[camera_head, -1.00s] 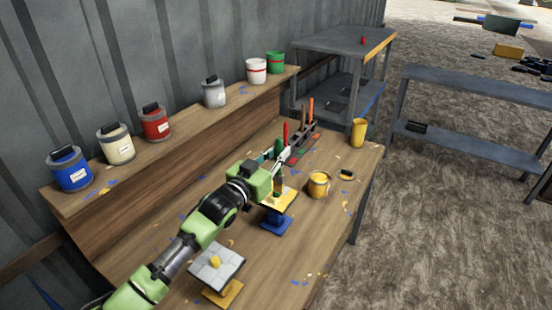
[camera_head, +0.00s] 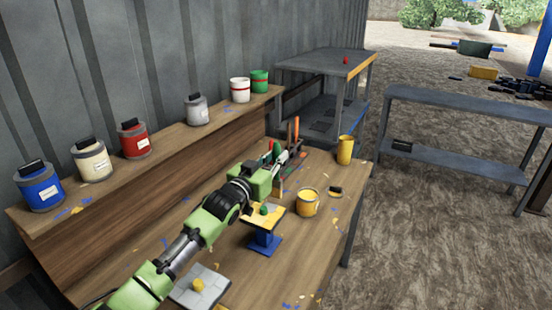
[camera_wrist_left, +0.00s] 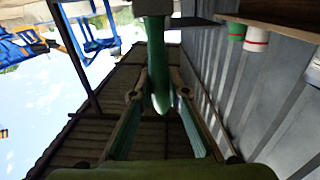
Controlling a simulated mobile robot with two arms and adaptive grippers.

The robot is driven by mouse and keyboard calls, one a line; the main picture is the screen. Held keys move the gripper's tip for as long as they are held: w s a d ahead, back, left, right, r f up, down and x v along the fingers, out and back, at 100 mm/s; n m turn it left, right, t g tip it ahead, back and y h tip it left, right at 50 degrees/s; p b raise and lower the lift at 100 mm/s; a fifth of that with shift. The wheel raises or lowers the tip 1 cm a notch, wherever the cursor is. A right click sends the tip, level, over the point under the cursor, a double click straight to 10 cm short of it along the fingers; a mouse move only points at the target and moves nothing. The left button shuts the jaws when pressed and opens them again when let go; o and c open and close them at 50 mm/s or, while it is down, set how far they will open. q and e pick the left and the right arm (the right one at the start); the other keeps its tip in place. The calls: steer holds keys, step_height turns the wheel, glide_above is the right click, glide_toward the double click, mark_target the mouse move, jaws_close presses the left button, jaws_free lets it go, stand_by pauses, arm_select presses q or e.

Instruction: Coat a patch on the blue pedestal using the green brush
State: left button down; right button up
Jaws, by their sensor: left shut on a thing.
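The blue pedestal (camera_head: 264,242) stands on the workbench, with a yellow top plate (camera_head: 251,219) and a small green piece (camera_head: 264,210) on it. My left gripper (camera_head: 281,161) is beyond and above the pedestal, near the tool rack. It is shut on the green brush (camera_head: 277,149). The wrist view shows the brush's green handle (camera_wrist_left: 158,85) between the two fingers (camera_wrist_left: 158,125). The brush's bristles cannot be made out. My right gripper is not in view.
An open pot of yellow paint (camera_head: 308,203) stands right of the pedestal, with a yellow cup (camera_head: 345,150) farther back. The rack (camera_head: 292,160) holds upright tools. A grey tile (camera_head: 200,289) with a yellow piece lies at the front. Paint cans line the shelf (camera_head: 172,145).

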mark_target(276, 179)
arm_select(q)
steer(key=shift+w+f+b, duration=0.1)
steer(key=shift+f+b, duration=1.15)
steer(key=shift+f, duration=0.55)
steer(key=shift+f+b, duration=0.35)
steer(key=shift+f, duration=0.1)
